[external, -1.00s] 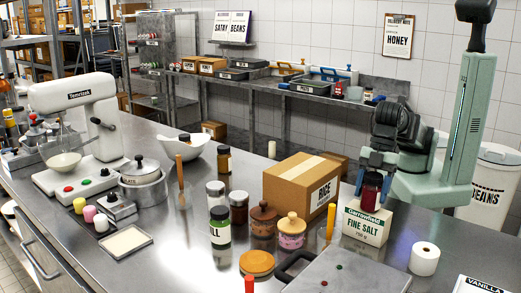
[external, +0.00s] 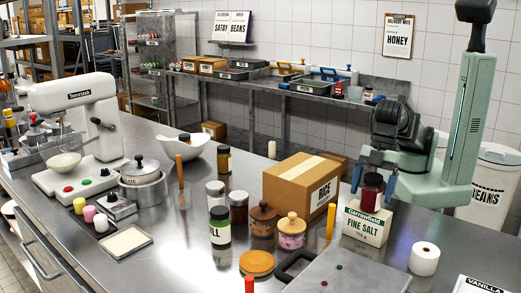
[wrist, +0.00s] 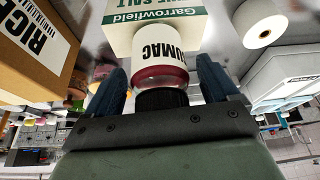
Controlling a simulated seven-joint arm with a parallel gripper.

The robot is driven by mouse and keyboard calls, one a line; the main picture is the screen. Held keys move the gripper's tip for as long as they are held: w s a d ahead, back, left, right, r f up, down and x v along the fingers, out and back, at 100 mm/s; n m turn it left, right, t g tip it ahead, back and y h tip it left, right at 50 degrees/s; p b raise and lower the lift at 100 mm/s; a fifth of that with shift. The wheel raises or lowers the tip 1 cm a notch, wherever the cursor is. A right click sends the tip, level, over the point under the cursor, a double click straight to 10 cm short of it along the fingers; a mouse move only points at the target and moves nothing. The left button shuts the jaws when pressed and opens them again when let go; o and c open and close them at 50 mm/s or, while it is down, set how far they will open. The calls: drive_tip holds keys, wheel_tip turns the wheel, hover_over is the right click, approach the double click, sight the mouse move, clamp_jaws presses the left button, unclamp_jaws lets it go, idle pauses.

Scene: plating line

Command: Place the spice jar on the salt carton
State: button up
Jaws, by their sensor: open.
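The spice jar (external: 370,192), dark red with a black lid and a label reading "UMAC" in the wrist view (wrist: 160,62), stands upright on top of the salt carton (external: 364,224). The carton is white and green, marked "Fine Salt", and also shows in the wrist view (wrist: 120,35). My gripper (external: 374,190) is around the jar, with its blue fingers open on either side. In the wrist view the fingers (wrist: 160,85) stand apart, with a gap beside the jar. The carton's far side is hidden.
A cardboard rice box (external: 298,190) stands left of the carton, with an orange-yellow upright object (external: 330,222) between them. A white paper roll (external: 424,259) stands to the right. Several jars and a flat grey board (external: 350,275) lie nearer the camera.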

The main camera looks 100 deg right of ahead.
drive_tip(key=v, duration=1.1)
drive_tip(key=shift+d+r, duration=0.15)
drive_tip(key=shift+r, duration=0.15)
